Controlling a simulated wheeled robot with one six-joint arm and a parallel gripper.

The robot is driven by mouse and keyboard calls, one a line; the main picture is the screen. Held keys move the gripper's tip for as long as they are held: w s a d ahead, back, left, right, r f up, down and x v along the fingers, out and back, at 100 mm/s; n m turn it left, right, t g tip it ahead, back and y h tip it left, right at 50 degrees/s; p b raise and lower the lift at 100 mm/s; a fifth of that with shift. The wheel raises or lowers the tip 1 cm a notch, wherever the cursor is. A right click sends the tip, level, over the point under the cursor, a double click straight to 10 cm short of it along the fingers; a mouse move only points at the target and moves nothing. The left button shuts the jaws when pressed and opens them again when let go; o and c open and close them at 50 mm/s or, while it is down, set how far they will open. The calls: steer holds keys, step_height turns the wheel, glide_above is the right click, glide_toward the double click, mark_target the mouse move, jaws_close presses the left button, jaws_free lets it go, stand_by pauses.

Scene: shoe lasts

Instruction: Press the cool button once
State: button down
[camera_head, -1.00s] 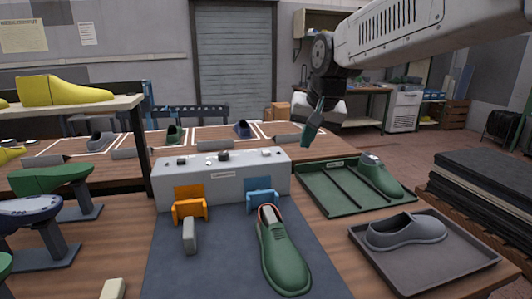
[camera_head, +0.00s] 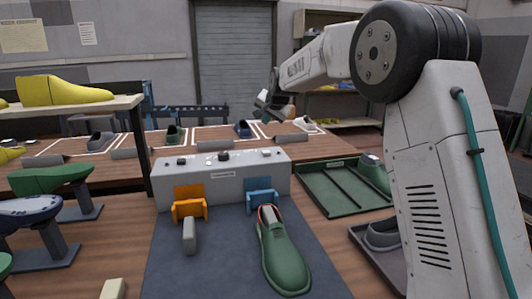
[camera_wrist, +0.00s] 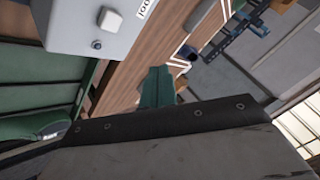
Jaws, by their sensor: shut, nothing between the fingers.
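A pale grey control box (camera_head: 222,184) stands at the back of the blue-grey mat, with several small controls along its top. The rightmost control (camera_head: 266,153) is light coloured. In the wrist view the box (camera_wrist: 75,30) is at the upper left, with a pale square button (camera_wrist: 110,19) and a partly cut-off label (camera_wrist: 146,8) beside it that seems to read "COO". My gripper (camera_head: 262,113) is above and behind the box's right part in the head view, apart from it. Its teal fingers (camera_wrist: 158,75) are shut and empty in the wrist view.
An orange holder (camera_head: 189,203) and a blue holder (camera_head: 262,197) stand before the box. A green shoe (camera_head: 284,258) lies on the mat. A green tray (camera_head: 330,200) is to the right, a grey tray (camera_head: 362,238) partly behind my arm. A shelf (camera_head: 75,108) stands left.

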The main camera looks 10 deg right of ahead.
mark_target(267, 153)
steer(key=shift+f, duration=0.15)
steer(key=shift+f, duration=4.3)
steer(key=shift+f, duration=0.1)
steer(key=shift+f, duration=0.3)
steer(key=shift+f, duration=0.55)
steer(key=shift+r, duration=1)
